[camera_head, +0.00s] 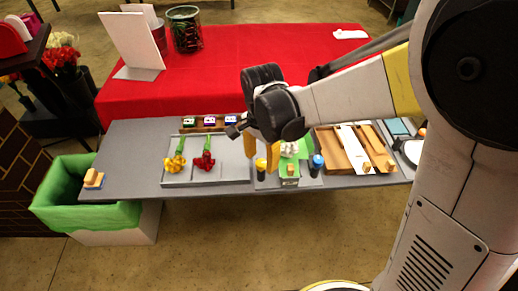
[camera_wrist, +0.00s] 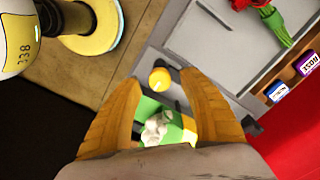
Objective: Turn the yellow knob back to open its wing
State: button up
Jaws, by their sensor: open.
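The yellow knob (camera_head: 261,163) stands on a dark post at the front of the grey table, left of the green wrap (camera_head: 289,170) with white flowers (camera_head: 289,148). In the wrist view the yellow knob (camera_wrist: 159,79) shows between the fingertips, with a gap on both sides. My gripper (camera_head: 261,156) points down over it, open and empty, its two yellow fingers apart; it also shows in the wrist view (camera_wrist: 160,84). The white flowers (camera_wrist: 160,128) and green wrap (camera_wrist: 148,106) lie between the fingers, nearer the palm. The wing's position is unclear.
A blue-topped knob (camera_head: 318,160) stands right of the wrap. A grey tray (camera_head: 222,175) with yellow and red flowers lies left. Wooden trays (camera_head: 340,152) lie right. A green-lined bin (camera_head: 85,212) stands at the table's left end. A red table (camera_head: 220,75) is behind.

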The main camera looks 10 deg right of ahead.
jog(key=shift+f, duration=0.8)
grip_shut()
